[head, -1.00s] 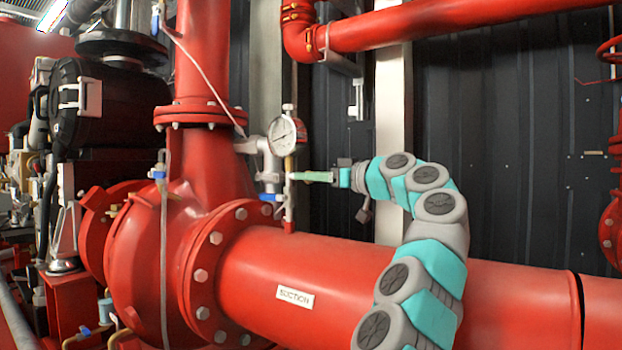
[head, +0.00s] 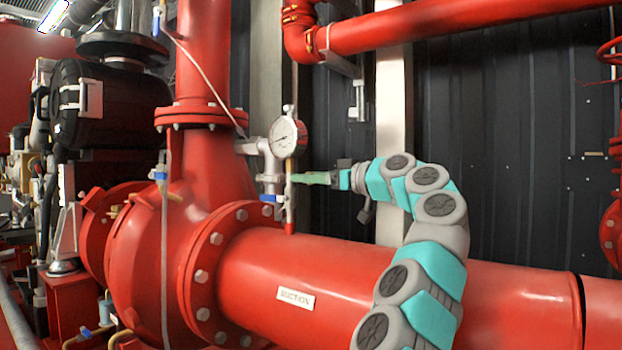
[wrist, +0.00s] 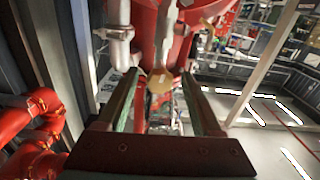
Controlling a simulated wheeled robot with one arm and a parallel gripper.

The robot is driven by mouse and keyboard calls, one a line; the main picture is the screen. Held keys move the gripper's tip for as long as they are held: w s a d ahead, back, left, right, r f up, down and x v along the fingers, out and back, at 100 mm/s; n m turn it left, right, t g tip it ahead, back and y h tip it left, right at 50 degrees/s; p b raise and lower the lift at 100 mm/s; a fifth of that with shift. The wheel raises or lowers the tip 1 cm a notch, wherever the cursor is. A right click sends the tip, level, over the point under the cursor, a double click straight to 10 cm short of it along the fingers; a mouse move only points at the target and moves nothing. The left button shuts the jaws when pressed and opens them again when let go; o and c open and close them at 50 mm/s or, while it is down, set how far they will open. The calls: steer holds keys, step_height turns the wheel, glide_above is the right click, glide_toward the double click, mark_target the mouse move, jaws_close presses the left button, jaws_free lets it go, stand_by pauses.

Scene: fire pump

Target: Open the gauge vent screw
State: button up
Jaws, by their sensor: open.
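A round white-faced pressure gauge (head: 285,136) stands on a grey pipe fitting beside the red pump casing. My gripper (head: 294,179) is just below the gauge, its pale green fingers pointing left at the small fittings there. In the wrist view my gripper (wrist: 160,85) is open, with one finger on each side. A brass-coloured piece (wrist: 160,82) shows between the fingertips, with a gap on both sides. I cannot tell for sure that it is the vent screw. The screw is too small to make out in the head view.
The large red suction pipe (head: 370,283) runs below my arm. A blue-handled valve (head: 271,198) sits just below left of my gripper. A white upright post (head: 391,130) and dark wall panels stand behind. A red pipe (head: 450,22) crosses above.

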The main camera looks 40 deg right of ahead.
steer(key=v, duration=0.7)
steer(key=shift+s+d+b, duration=0.15)
steer(key=shift+s+b, duration=0.25)
steer(key=shift+b, duration=0.05)
steer(key=shift+s, duration=0.1)
